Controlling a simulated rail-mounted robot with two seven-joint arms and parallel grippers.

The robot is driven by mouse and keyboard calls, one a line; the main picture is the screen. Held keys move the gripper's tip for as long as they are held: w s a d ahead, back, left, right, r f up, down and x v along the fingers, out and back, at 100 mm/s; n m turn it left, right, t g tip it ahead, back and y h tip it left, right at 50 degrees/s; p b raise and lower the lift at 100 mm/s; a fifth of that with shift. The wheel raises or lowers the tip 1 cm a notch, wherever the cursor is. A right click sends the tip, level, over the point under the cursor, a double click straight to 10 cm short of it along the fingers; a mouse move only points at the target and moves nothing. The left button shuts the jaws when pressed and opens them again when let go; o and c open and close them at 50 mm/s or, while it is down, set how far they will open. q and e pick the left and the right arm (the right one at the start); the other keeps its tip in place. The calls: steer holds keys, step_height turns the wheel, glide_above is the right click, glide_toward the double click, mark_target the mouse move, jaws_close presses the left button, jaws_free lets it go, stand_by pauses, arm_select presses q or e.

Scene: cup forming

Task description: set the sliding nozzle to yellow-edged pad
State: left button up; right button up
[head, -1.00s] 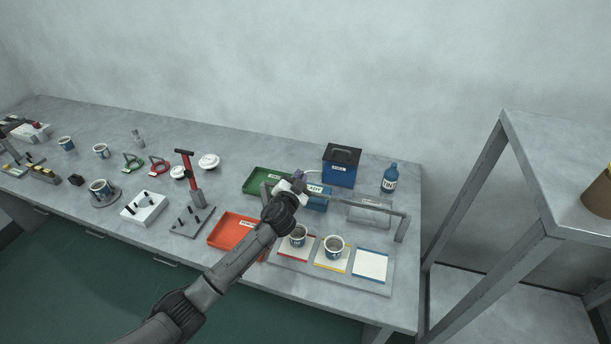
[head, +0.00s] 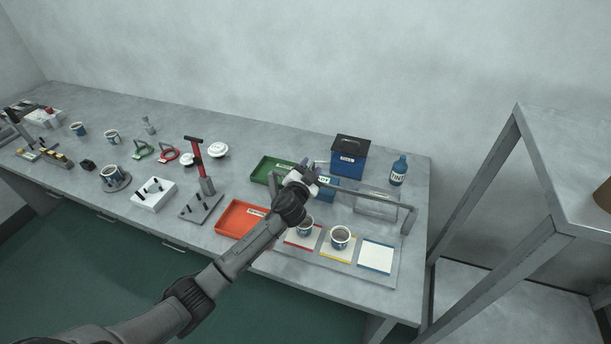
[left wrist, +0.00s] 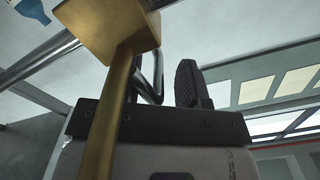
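The yellow-edged pad (head: 338,257) is the middle of three pads at the table's right front, with a cup (head: 341,238) on it. A metal rail (head: 370,201) on posts spans behind the pads. My left gripper (head: 303,170) is at the rail's left part, behind the red-edged pad. The nozzle is not distinct in the head view; my gripper and arm cover that part of the rail. In the left wrist view a brass block (left wrist: 108,28) on a brass rod stands close before the gripper, next to a dark finger (left wrist: 188,84). I cannot tell whether the fingers touch it. My right gripper is out of view.
The red-edged pad (head: 290,244) holds another cup (head: 305,226); the blue-edged pad (head: 376,257) is empty. An orange tray (head: 238,231), a green tray (head: 262,178), a blue box (head: 348,165) and a tint bottle (head: 398,172) surround the rail. A metal shelf (head: 560,180) stands at right.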

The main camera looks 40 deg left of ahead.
arm_select(q)
steer(key=p+v, duration=0.1)
steer(key=v, duration=1.2)
steer(key=shift+s+d, duration=0.15)
steer(key=shift+s, duration=0.15)
